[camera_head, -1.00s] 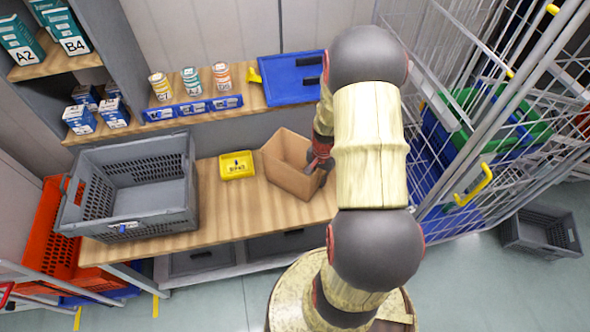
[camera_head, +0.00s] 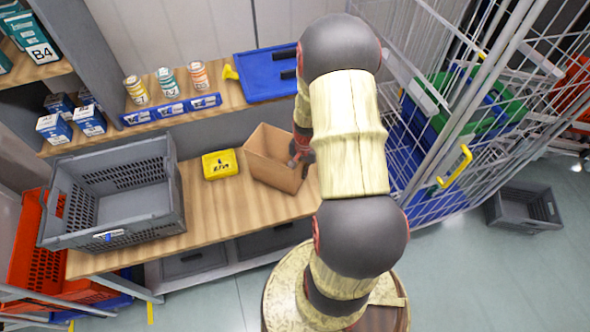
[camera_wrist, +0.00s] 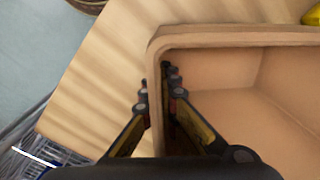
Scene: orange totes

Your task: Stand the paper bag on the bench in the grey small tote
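In the head view my gripper (camera_head: 300,152) is partly hidden by my arm at the bag's right side. A grey tote (camera_head: 127,240) with slotted walls stands empty on the bench's left end. A smaller-looking grey tote (camera_head: 524,208) sits on the floor at right.
Behind, a shelf holds several cans (camera_head: 167,82) and a blue tray (camera_head: 265,75). A wire cage trolley (camera_head: 440,120) stands at right. Red crates (camera_head: 35,255) are at left.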

